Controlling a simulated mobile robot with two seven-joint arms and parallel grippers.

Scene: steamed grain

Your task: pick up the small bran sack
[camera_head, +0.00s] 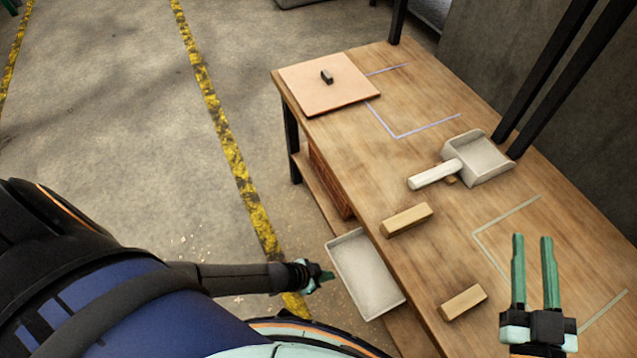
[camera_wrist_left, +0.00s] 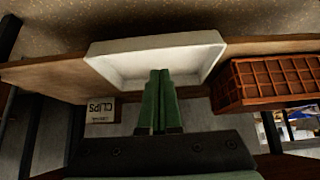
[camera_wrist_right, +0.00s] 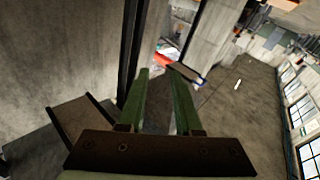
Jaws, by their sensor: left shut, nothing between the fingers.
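No small bran sack can be made out in any view. My left gripper (camera_head: 325,276) is low beside the table, at the left edge of a white tray (camera_head: 365,275) on the lower shelf. In the left wrist view its fingers (camera_wrist_left: 160,74) are shut together and empty, pointing at the white tray (camera_wrist_left: 205,62). My right gripper (camera_head: 532,240) is over the near right part of the table, fingers apart. In the right wrist view its fingers (camera_wrist_right: 160,72) are open with nothing between them.
A scoop (camera_head: 480,158), two wooden blocks (camera_head: 407,219) (camera_head: 463,301) and a flat board (camera_head: 310,92) with a dark knob lie on the tabletop (camera_head: 360,150). Dark posts rise at the back.

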